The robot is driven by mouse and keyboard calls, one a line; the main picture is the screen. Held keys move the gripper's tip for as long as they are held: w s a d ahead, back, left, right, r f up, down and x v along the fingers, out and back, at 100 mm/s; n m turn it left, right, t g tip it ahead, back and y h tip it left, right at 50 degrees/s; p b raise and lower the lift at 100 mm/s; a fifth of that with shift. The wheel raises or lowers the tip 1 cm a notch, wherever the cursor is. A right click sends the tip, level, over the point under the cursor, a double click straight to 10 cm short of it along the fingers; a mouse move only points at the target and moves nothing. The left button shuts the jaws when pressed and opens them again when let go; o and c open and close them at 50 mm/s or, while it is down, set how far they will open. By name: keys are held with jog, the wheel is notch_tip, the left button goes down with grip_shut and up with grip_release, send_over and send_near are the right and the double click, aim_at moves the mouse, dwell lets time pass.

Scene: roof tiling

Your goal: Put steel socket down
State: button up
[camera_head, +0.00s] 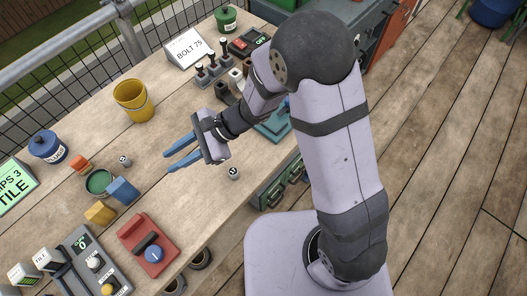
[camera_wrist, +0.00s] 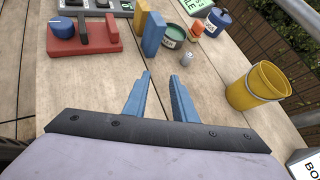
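A small steel socket (camera_head: 234,172) stands on the wooden bench (camera_head: 195,215), close to the body of my gripper on its near side. A second small grey socket-like piece (camera_head: 124,160) stands farther left, near the green tub; it also shows in the wrist view (camera_wrist: 187,58), beyond the fingertips. My gripper (camera_head: 168,160) has blue fingers that are spread apart, with bare wood showing between them in the wrist view (camera_wrist: 160,76). It holds nothing and points left over the bench. I cannot tell its exact height.
A yellow bucket (camera_head: 133,101) stands behind the fingers. A green tub (camera_head: 98,182), blue block (camera_head: 122,190), yellow block (camera_head: 99,213) and red device (camera_head: 148,246) lie to the left. A BOLT 75 sign (camera_head: 186,48) stands at the back. The bench around the gripper is mostly clear.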

jog(key=s+d+n+h, duration=0.1)
jog(key=d+n, duration=0.1)
jog(key=d, duration=0.3)
jog(key=s+d+n+h, duration=0.1)
jog(key=d+n+h, duration=0.1)
jog(key=d, duration=0.4)
jog(key=s+d+n+h, duration=0.1)
jog(key=d+n+h, duration=0.1)
jog(key=d, duration=0.3)
jog(key=shift+s+d+n, duration=0.2)
jog(key=shift+s+n, duration=0.2)
jog(key=shift+n, duration=0.2)
jog(key=d+n+t+h, duration=0.2)
jog(key=d+n+h, duration=0.4)
jog(key=d, duration=1.2)
jog(key=shift+s+r, duration=0.35)
jog(key=shift+r, duration=0.1)
jog(key=shift+d, duration=0.1)
jog(key=shift+r+p, duration=0.8)
jog(key=o, duration=0.4)
